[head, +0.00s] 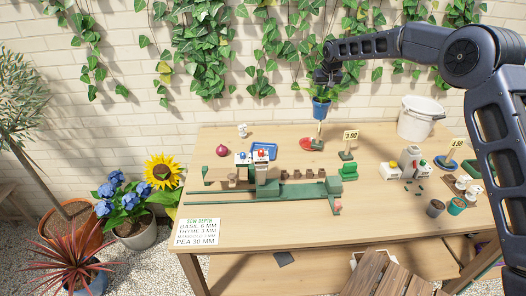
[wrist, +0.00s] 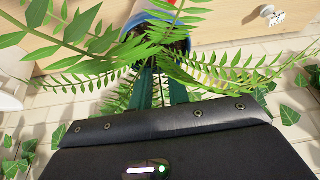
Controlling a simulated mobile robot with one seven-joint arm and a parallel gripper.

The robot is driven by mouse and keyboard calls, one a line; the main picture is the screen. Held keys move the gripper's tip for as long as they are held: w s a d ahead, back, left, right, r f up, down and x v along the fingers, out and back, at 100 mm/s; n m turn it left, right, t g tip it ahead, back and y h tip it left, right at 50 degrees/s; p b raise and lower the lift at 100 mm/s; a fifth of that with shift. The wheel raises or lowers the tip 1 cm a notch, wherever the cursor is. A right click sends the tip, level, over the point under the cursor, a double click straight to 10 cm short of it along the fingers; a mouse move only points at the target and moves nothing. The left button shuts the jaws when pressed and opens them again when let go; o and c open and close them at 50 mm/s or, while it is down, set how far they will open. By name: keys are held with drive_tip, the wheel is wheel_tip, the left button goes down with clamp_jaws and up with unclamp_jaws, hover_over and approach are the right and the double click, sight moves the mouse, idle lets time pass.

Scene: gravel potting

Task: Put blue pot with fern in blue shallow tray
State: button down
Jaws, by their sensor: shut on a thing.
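The blue pot (head: 321,110) with a green fern (head: 318,88) hangs in the air above the back of the table, roughly upright. My gripper (head: 325,80) is at the fern, above the pot, and is shut. In the wrist view my gripper's dark green fingers (wrist: 163,88) reach in among the fern fronds (wrist: 75,38); the fronds hide the exact grip. The pot's rim (wrist: 160,8) shows at the top of that view. The blue shallow tray (head: 264,145) lies on the table, below and left of the pot.
A red disc (head: 306,146) with a post stands below the pot. A 3.00 sign (head: 350,135) is right of it. A dark red ball (head: 222,150) and a green-and-grey rig (head: 290,190) lie near the tray. A white bucket (head: 420,120) stands at the back right.

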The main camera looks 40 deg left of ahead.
drive_tip(key=s+a+r+n+g, duration=0.1)
drive_tip(key=s+a+r+n, duration=0.1)
drive_tip(key=s+a, duration=0.6)
drive_tip(key=s+a+r+n, duration=0.2)
drive_tip(key=s+a, duration=0.4)
drive_tip(key=s, duration=0.5)
wheel_tip(320, 180, down, 20)
drive_tip(key=shift+y, duration=0.4)
drive_tip(key=shift+d+f, duration=0.1)
drive_tip(key=shift+f, duration=0.45)
drive_tip(key=c, duration=1.3)
unclamp_jaws()
drive_tip(key=shift+c, duration=0.2)
drive_tip(key=v, duration=1.3)
